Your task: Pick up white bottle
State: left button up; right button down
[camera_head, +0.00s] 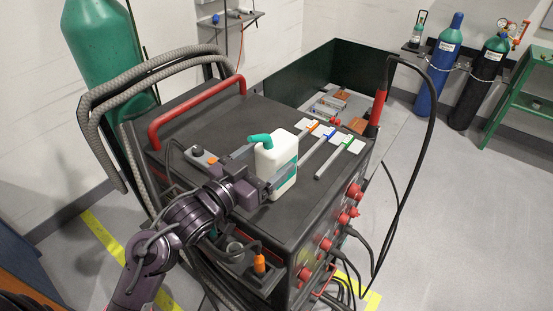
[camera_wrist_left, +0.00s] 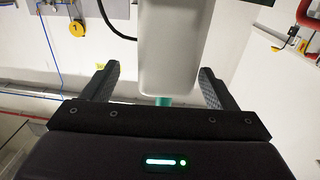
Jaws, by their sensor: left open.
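The white bottle (camera_head: 281,158) stands upright on the dark top of the machine cart, with a teal spout at its top and a teal band low on its side. My left gripper (camera_head: 262,166) is open, with one finger on each side of the bottle. In the left wrist view the white bottle (camera_wrist_left: 172,45) sits between the two dark fingers of my left gripper (camera_wrist_left: 157,88), with a visible gap on both sides. A teal part shows below it there. My right gripper is not in view.
The cart (camera_head: 215,115) has a red handle (camera_head: 197,112) at its back left and red connectors (camera_head: 343,217) on its side. Several labelled rods (camera_head: 335,158) lie right of the bottle. A thick grey hose (camera_head: 125,92) loops at the left. Blue (camera_head: 438,65) and black (camera_head: 478,82) cylinders stand at the back right.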

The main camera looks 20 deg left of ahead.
aim_at(276, 147)
pick_arm(q)
jog(key=x, duration=0.1)
jog(key=p+x, duration=0.1)
jog(key=x, duration=0.1)
jog(key=shift+w+a+r, duration=0.1)
jog(key=shift+w+a, duration=0.15)
jog(key=shift+w, duration=0.05)
jog(key=shift+w+d, duration=0.25)
jog(key=shift+w, duration=0.3)
jog(key=c, duration=0.9)
jog(key=shift+c, duration=1.3)
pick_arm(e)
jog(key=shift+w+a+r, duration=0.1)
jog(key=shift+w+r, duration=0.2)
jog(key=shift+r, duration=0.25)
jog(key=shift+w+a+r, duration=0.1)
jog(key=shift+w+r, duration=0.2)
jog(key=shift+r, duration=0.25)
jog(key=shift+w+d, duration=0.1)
